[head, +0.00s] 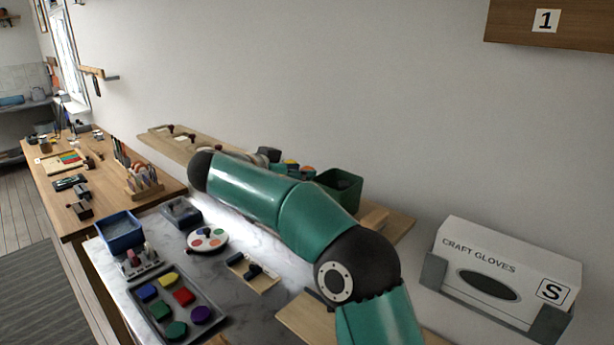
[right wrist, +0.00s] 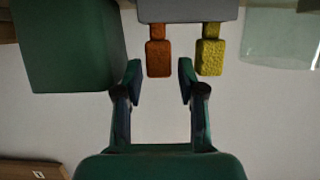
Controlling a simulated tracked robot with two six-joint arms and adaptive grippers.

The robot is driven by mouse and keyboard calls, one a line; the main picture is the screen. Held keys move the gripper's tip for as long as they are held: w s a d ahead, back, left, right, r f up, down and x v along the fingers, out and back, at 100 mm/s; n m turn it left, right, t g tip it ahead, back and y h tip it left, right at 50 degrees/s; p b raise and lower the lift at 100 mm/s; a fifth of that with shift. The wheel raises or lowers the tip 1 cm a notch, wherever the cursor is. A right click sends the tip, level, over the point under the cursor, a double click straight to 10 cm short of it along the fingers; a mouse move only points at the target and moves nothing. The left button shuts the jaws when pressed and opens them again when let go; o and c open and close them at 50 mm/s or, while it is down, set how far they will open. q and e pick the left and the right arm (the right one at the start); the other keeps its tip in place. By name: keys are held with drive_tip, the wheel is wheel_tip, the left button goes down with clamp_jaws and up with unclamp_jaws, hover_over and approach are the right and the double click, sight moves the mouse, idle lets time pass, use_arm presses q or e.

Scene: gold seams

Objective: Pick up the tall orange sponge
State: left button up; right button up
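The tall orange sponge (right wrist: 158,58) shows in the right wrist view, hanging in the picture below a grey block (right wrist: 188,10) by a narrow neck. A similar yellow sponge (right wrist: 209,57) is just to its right. My right gripper (right wrist: 160,74) is open and empty. The orange sponge's end lies between its fingertips in the picture, with clear space on both sides; I cannot tell the exact depth gap. In the head view my right arm hides most of this area, and I cannot make out the orange sponge. My left gripper is not in view.
A green bin (right wrist: 75,45) stands close left of the sponges in the right wrist view, and a clear container (right wrist: 279,40) to the right. In the head view a marble-topped table (head: 110,275) carries a paint-block tray (head: 212,292), and a glove box (head: 510,265) is at right.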

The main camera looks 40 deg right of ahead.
drive_tip(key=shift+p+x, duration=0.3)
drive_tip(key=shift+x, duration=1.25)
drive_tip(key=c, duration=0.5)
drive_tip(key=shift+c, duration=0.2)
drive_tip(key=shift+r, duration=0.15)
